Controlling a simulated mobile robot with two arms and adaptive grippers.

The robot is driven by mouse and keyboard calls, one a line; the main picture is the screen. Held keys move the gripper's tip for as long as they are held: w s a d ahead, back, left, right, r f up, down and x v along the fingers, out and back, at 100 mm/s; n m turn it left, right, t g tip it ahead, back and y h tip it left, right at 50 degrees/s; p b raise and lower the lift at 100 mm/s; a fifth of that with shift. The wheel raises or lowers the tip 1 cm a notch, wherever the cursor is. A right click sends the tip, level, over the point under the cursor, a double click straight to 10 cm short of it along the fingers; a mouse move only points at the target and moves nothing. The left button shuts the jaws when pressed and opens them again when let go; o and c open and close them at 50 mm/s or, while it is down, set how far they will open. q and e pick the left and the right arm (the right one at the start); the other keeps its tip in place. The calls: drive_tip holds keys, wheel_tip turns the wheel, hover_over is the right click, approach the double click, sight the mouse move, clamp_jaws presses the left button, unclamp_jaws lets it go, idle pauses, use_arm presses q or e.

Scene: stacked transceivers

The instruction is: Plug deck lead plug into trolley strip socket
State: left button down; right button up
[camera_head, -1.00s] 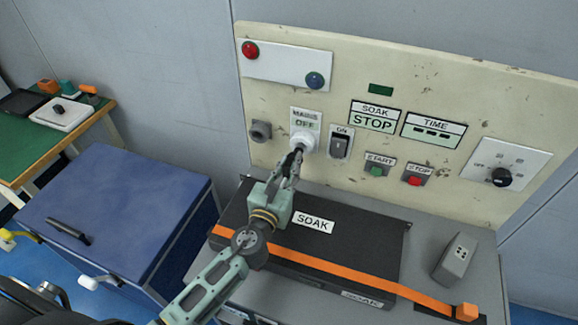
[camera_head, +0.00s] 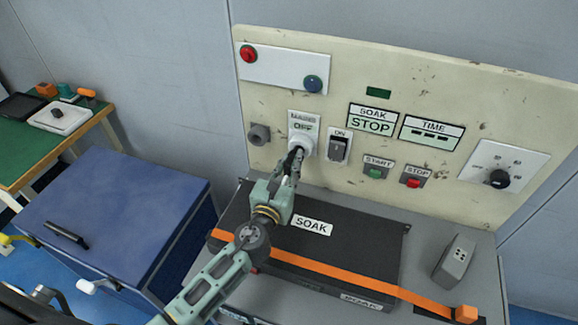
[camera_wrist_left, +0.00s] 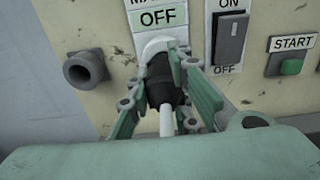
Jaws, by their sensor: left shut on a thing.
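My left gripper (camera_head: 294,160) reaches up to the cream panel and is shut on a black plug (camera_wrist_left: 161,82). In the left wrist view, the gripper (camera_wrist_left: 170,95) has its green fingers on both sides of the plug, and a white lead (camera_wrist_left: 166,120) runs back from it. The plug's front meets a white round socket (camera_head: 301,139) below the mains label, which reads OFF; how deep it sits is hidden. A grey strip with dark socket holes (camera_head: 456,260) stands on the grey top at the right, apart from the gripper. My right gripper is not in view.
A black SOAK case (camera_head: 345,262) with an orange strap (camera_head: 340,275) lies under my left arm. A grey round fitting (camera_head: 259,134) and a rocker switch (camera_head: 339,148) flank the socket. A blue cabinet (camera_head: 120,200) and a green bench (camera_head: 30,150) stand left.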

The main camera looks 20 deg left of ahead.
use_arm(q)
drive_tip(key=shift+w, duration=1.05)
drive_tip(key=c, duration=1.5)
unclamp_jaws()
drive_tip(key=s, duration=1.2)
drive_tip(key=shift+a, duration=0.15)
